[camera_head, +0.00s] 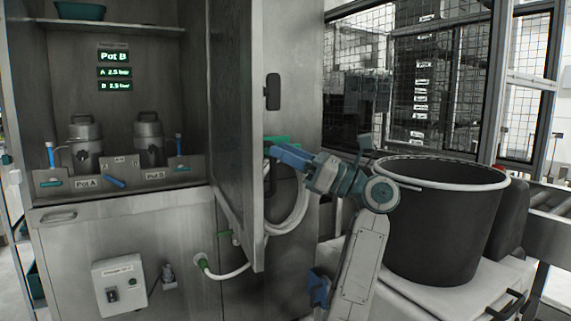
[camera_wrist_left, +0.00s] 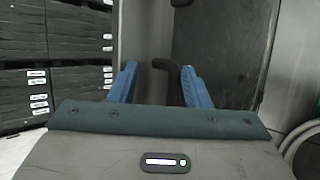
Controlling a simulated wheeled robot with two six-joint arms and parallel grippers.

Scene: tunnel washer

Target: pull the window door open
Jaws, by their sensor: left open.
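A tall grey door panel (camera_head: 237,130) stands swung out from the cabinet at the centre, seen at a steep angle. My left gripper (camera_head: 272,151) is at its right edge, in front of the wall behind. In the left wrist view, the blue fingers of my left gripper (camera_wrist_left: 158,84) are open. A dark curved handle (camera_wrist_left: 165,66) shows between them, nearer the right finger; I cannot tell if they touch. Behind it is a dark pane (camera_wrist_left: 228,50) in a grey frame. In the head view my gripper hides most of this handle. My right gripper is not in view.
A white hose (camera_head: 235,272) loops below. The open cabinet (camera_head: 170,18) on the left holds two pots. A large black bin (camera_head: 445,235) stands close to my arm on the right.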

